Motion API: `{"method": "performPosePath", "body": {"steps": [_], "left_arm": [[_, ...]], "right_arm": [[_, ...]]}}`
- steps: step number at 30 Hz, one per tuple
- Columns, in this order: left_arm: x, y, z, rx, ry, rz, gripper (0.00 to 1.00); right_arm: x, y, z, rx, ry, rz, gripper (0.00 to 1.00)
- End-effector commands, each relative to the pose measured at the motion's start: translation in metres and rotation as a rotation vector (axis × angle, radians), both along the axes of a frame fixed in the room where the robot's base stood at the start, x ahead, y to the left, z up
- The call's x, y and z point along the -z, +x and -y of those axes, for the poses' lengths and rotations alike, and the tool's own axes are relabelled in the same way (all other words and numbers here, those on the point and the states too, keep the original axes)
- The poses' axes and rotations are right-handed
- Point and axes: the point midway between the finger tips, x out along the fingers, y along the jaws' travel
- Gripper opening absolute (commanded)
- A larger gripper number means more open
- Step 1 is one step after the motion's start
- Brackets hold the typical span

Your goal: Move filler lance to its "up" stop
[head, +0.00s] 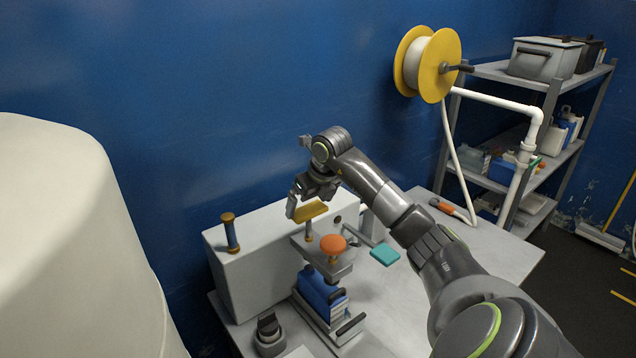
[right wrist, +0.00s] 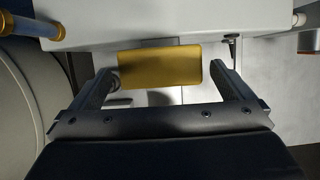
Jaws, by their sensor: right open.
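A yellow bar-shaped handle (head: 311,212) sits on top of a thin upright rod at the front of a pale grey housing (head: 240,265); it looks like the grip of the filler lance. My right gripper (head: 306,201) is open just above and around this handle in the head view. In the right wrist view the yellow handle (right wrist: 160,70) lies between the two spread fingers of the right gripper (right wrist: 162,78), with a gap on both sides. The lance's lower end is hard to make out. My left gripper is not in view.
An orange knob (head: 333,243) and a teal paddle (head: 385,254) stand close to the handle. A blue post with brass ends (head: 230,232) stands on the housing. A yellow hose reel (head: 427,65) and shelf (head: 550,82) are behind.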

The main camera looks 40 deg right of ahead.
Motion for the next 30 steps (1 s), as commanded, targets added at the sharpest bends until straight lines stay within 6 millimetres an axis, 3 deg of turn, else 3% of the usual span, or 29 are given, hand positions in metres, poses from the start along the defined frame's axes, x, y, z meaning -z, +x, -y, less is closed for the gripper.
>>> {"method": "performPosePath", "body": {"steps": [12,20,24,30], "left_arm": [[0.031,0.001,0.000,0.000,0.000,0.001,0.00],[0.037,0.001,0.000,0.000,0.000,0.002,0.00],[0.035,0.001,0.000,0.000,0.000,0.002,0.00],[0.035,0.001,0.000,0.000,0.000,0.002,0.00]], "right_arm": [[-0.086,-0.036,-0.004,-0.001,-0.007,0.007,1.00],[-0.137,-0.056,-0.006,0.000,-0.005,0.005,1.00],[-0.150,-0.062,-0.007,-0.001,-0.004,0.005,1.00],[-0.154,-0.064,-0.008,-0.002,-0.003,0.003,1.00]]}}
